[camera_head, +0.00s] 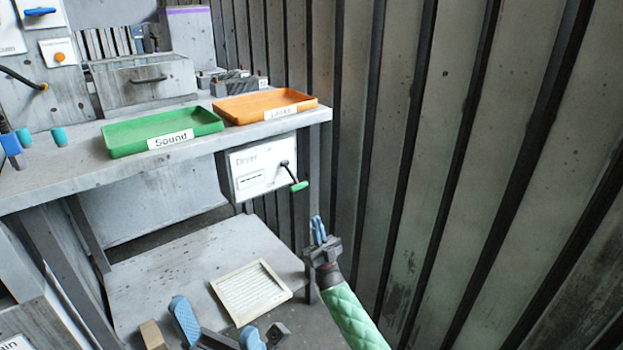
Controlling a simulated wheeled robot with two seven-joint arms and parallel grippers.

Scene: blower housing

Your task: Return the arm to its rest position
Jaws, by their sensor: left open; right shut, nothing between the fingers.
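My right gripper (319,229) has blue fingertips close together and is shut on nothing. It points up at the end of my green-sleeved arm. It is right of the table's leg and below the green-handled crank (298,186) of the "Dryer" box (260,165), apart from both in the picture. My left gripper (217,328) shows at the bottom edge, its blue fingers spread apart and empty. It is below the slatted cream tray (250,291) in the picture. Most of my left arm is out of view.
The workbench (60,180) bears a green "Sound" tray (163,130), an orange tray (264,105), a grey drawer box (145,84) and small teal pieces (59,136). A lower shelf (200,250) lies beneath. A ribbed wall (450,160) stands along the right side.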

